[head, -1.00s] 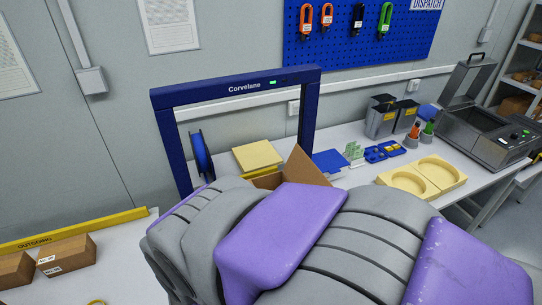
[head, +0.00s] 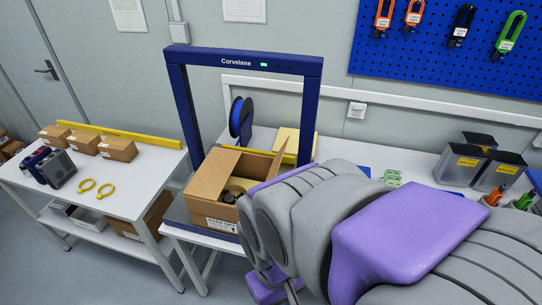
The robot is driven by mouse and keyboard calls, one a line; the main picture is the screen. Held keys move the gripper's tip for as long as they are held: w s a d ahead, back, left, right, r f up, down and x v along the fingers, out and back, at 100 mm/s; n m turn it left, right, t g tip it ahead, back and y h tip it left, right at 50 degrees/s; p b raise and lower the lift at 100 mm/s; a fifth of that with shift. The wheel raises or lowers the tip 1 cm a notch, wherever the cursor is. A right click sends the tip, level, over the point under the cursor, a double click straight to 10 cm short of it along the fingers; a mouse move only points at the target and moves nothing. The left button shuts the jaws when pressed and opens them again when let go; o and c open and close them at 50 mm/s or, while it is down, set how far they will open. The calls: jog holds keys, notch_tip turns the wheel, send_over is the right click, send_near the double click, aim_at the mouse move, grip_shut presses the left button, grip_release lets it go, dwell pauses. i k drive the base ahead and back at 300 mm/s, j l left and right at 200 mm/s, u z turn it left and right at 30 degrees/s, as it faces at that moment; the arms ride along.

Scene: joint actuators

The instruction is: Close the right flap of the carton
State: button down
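The open brown carton (head: 208,192) stands on a bench under a blue arch frame, with a printed label low on its front. Its right flap (head: 281,158) stands up, tilted, at the far right side; its lower part is hidden by my arm. My arm's grey and purple links cover the carton's right front.
The blue arch (head: 190,108) rises around the carton, with a blue reel (head: 240,118) behind it. A white table (head: 122,204) at left holds small cartons, a grey device and yellow rings. Grey bins (head: 462,163) stand on the right bench. Floor is free at lower left.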

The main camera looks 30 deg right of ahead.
aim_at(276, 166)
jog(key=k+l, duration=0.4)
jog(key=l, duration=0.15)
jog(key=k+l, duration=0.4)
jog(key=l, duration=0.1)
